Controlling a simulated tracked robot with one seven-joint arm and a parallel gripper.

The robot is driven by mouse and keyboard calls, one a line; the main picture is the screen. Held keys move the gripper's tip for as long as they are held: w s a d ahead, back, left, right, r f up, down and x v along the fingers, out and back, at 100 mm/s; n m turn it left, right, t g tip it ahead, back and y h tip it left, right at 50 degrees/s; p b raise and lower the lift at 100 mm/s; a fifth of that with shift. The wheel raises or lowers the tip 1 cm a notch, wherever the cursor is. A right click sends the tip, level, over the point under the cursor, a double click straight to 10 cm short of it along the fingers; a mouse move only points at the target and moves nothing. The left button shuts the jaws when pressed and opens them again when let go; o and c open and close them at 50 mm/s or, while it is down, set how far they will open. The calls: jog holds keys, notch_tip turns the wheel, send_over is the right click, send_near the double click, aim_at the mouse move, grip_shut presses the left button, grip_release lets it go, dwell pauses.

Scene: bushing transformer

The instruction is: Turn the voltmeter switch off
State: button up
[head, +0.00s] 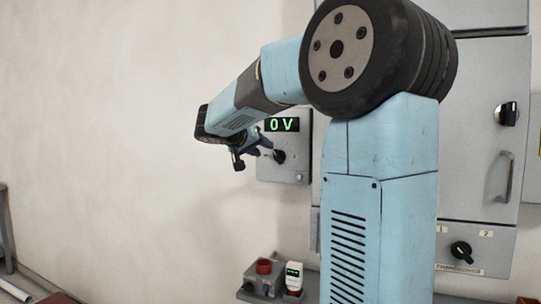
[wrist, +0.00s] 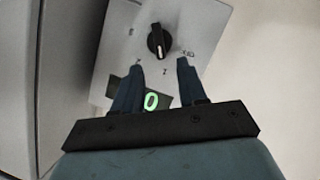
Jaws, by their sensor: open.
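The voltmeter is a grey wall box (head: 296,162) with a lit green "0 V" display (head: 282,124) and a black rotary switch (head: 279,156) below it. In the wrist view the switch (wrist: 157,42) is a black knob with a light pointer line, surrounded by small labels too blurred to read surely. There its handle stands roughly upright. My gripper (head: 267,146) is open in front of the box. In the wrist view my gripper (wrist: 160,63) has its two dark fingers apart, tips just below the knob and on either side of it, apparently not gripping it. The display (wrist: 152,101) is partly hidden behind the gripper.
A grey cabinet (head: 480,135) with a black knob (head: 507,113) and handle stands at the right, above a changeover switch (head: 461,251). Small devices, one with a red top (head: 264,266), sit below the voltmeter. The wall to the left is bare.

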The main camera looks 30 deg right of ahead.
aim_at(275, 154)
jog(key=x, duration=0.7)
jog(key=shift+w+d, duration=0.1)
jog(key=shift+d, duration=0.05)
jog(key=shift+c, duration=0.2)
